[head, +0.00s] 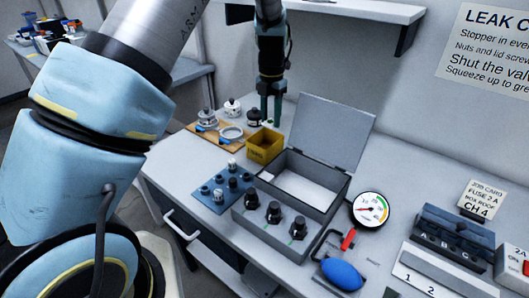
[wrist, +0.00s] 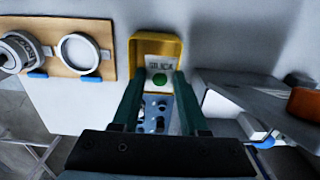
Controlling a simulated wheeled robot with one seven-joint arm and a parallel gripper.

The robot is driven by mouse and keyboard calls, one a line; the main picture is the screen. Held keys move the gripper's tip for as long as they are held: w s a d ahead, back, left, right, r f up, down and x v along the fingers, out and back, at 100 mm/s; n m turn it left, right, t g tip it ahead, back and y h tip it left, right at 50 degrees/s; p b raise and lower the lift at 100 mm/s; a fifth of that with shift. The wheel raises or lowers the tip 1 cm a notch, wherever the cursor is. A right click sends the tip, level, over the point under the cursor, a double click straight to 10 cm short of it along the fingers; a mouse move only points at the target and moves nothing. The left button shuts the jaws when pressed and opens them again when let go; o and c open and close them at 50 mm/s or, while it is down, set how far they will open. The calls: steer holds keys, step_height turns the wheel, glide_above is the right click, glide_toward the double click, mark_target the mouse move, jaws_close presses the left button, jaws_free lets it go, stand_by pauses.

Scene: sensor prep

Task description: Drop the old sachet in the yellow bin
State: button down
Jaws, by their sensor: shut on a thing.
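The white sachet, lettered like "SILICA" with a green dot, shows in the wrist view (wrist: 160,66) at the tips of my gripper (wrist: 160,76). My gripper is shut on it. The yellow bin (wrist: 174,46) appears right behind the sachet in the wrist view, its rim around the sachet's far side. In the head view the yellow bin (head: 265,146) stands on the bench left of the open grey box, and my gripper (head: 271,118) points down just above and behind it. The sachet is hard to make out there. The bin's inside is mostly hidden.
The grey box (head: 307,200) has its lid (head: 331,130) raised, close right of the bin. A wooden tray (head: 208,137) with round metal parts lies left. A blue block (head: 218,189) with stoppers is in front. A gauge (head: 370,210) and blue bulb (head: 341,274) lie right.

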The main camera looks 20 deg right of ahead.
step_height(320, 180, down, 4)
steer(key=b, duration=0.3)
steer(key=shift+c, duration=1.8)
jaws_free()
steer(key=shift+r, duration=0.15)
step_height(320, 180, up, 11)
steer(key=shift+f+b, duration=0.2)
steer(key=shift+b, duration=0.6)
